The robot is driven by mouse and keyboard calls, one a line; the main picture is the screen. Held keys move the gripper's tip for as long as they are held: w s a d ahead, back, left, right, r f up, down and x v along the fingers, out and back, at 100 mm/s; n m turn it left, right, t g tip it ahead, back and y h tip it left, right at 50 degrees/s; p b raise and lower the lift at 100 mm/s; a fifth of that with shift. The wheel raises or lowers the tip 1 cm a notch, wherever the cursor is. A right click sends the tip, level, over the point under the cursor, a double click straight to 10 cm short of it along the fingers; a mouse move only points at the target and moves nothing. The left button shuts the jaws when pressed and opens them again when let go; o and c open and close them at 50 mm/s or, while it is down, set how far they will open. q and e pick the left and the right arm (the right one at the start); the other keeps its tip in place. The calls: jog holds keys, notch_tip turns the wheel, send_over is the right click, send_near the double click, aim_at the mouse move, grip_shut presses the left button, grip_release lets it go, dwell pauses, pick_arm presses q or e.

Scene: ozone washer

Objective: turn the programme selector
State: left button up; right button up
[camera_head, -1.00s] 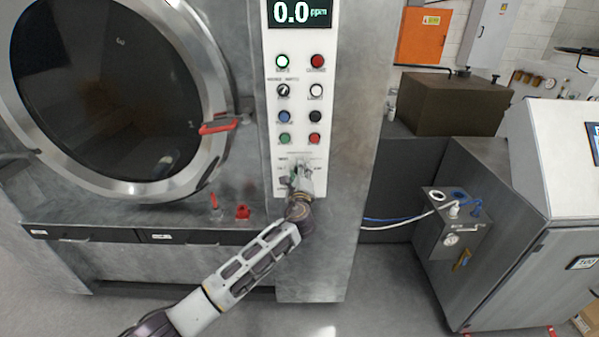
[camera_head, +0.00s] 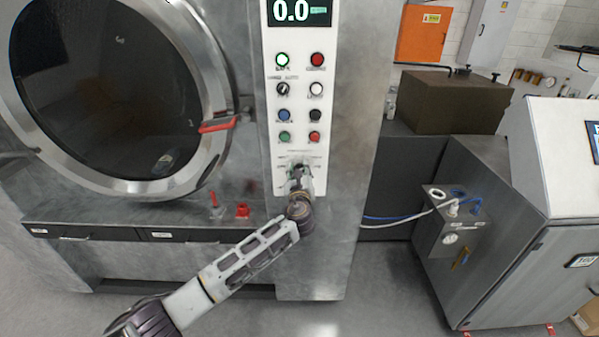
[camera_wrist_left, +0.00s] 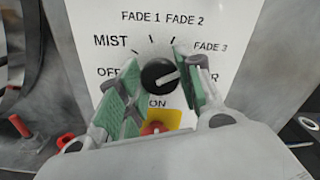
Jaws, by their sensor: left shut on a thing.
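The programme selector (camera_wrist_left: 159,75) is a round black knob with a white line, on a white plate lettered OFF, MIST, FADE 1, FADE 2 and FADE 3. Its white line lies nearly level, with the right end slightly raised. My left gripper (camera_wrist_left: 160,84) has its green-padded fingers on either side of the knob and is shut on it. In the head view my left gripper (camera_head: 299,174) is at the bottom of the control panel (camera_head: 299,146) and hides the knob. A label right of the knob is partly covered by a finger. My right gripper is not in view.
A red button on a yellow plate (camera_wrist_left: 172,119) sits just below the selector, partly hidden by my gripper. Several buttons and another black selector (camera_head: 283,89) are higher on the panel. A round door (camera_head: 215,100) with a red handle (camera_head: 218,125) stands left.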

pick_arm(q)
jog(key=shift+f, duration=0.1)
jog(key=o, duration=1)
jog(key=shift+o, duration=0.2)
jog(key=shift+s, duration=0.1)
jog(key=shift+s, duration=0.1)
jog(key=s, duration=1.1)
jog(key=shift+s, duration=0.35)
